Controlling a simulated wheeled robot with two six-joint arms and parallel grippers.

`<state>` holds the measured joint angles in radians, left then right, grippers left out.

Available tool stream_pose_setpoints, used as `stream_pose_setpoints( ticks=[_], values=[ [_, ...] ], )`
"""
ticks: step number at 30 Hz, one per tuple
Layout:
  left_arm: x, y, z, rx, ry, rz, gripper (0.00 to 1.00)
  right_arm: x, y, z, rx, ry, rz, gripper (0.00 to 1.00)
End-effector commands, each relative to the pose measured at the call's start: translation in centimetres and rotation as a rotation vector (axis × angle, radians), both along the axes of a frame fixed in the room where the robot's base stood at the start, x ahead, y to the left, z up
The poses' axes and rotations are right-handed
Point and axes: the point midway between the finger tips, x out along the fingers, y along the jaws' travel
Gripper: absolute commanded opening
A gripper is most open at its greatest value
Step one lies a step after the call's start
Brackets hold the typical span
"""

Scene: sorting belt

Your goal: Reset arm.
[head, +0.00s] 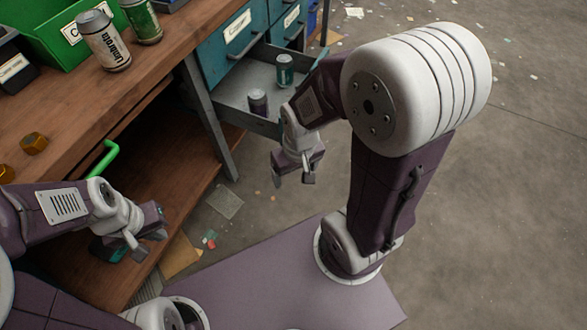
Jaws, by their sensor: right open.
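My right gripper (293,181) hangs in front of the open drawer, near the middle of the head view. Its two fingers are apart with nothing visible between them. It points downward and is clear of the drawer. My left gripper (147,243) is at the lower left, in front of the workbench's lower shelf. Its fingers are seen at an angle, so I cannot tell whether they are open or shut. A dark teal shape shows just beneath it, and I cannot tell whether it is part of the gripper.
The workbench (118,62) carries a white can (103,40), a green can (143,20), a green bin (45,25) and amber nuts (34,143). The open drawer (237,88) juts out, holding a teal can (285,70) and a dark can (258,102). Open, littered floor lies right.

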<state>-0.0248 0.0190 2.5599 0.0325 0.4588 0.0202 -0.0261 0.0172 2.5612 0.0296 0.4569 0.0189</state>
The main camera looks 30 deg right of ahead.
Motion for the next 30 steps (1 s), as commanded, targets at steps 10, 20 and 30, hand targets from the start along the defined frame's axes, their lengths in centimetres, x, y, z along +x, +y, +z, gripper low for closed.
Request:
stream_pose_setpoints(
  ticks=[10, 20, 30],
  values=[
    [0.0, 0.0, 10.2, 0.0, 0.0, 0.0, 0.0, 0.0, 0.0, 10.2, 0.001, 0.002, -0.004, 0.8],
    [0.0, 0.0, 28.8, 0.0, 0.0, 0.0, 0.0, 0.0, 0.0, 28.8, 0.002, 0.002, -0.005, 0.8],
    [0.0, 0.0, 36.5, 0.0, 0.0, 0.0, 0.0, 0.0, 0.0, 36.5, 0.002, 0.002, -0.005, 0.8]
  ],
)
